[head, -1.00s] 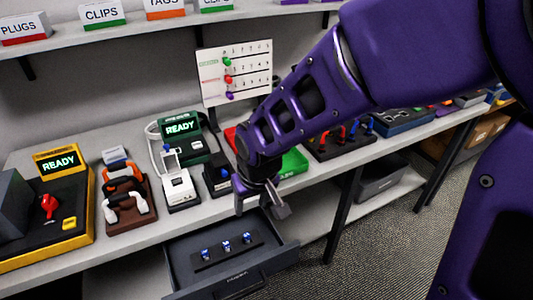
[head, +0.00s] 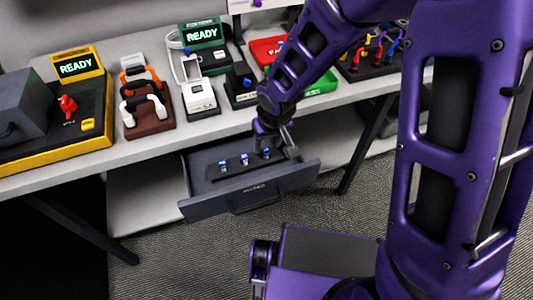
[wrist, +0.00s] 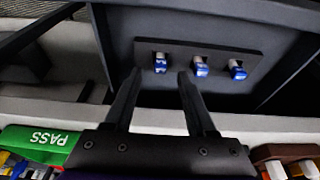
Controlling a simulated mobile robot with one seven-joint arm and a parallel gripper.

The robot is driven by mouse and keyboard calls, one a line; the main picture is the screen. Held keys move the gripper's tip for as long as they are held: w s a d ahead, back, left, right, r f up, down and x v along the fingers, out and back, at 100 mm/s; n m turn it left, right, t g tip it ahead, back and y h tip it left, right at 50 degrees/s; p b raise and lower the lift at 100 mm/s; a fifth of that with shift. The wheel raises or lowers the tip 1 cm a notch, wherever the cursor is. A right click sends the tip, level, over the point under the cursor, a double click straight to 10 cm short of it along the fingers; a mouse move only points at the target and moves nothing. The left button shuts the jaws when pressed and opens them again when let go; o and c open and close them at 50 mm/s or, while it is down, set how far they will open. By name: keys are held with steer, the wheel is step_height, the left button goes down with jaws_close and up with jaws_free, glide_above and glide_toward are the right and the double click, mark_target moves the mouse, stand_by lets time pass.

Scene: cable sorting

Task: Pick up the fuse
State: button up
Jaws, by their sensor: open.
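Three small blue-and-white fuses stand in a row on a black strip (head: 232,168) inside the open drawer (head: 215,206). In the head view they are the left fuse (head: 223,166), the middle fuse (head: 245,159) and the right fuse (head: 267,153). My gripper (head: 273,137) is over the drawer, close to the right fuse. In the wrist view my gripper (wrist: 160,74) is open and empty. The fuse at the left end of the row there (wrist: 160,64) shows in the gap between its fingertips. Contact cannot be told.
The drawer walls surround the strip, and the bench edge is just behind my gripper. On the bench stand a yellow-edged READY station (head: 85,125), a brown rack with handles (head: 147,118), a green READY device (head: 205,45), and red (head: 268,50) and green (head: 322,84) trays.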

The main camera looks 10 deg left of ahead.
mark_target(266, 150)
steer(key=x, duration=0.3)
steer(key=shift+f+b, duration=0.1)
steer(key=shift+b, duration=0.2)
jaws_close()
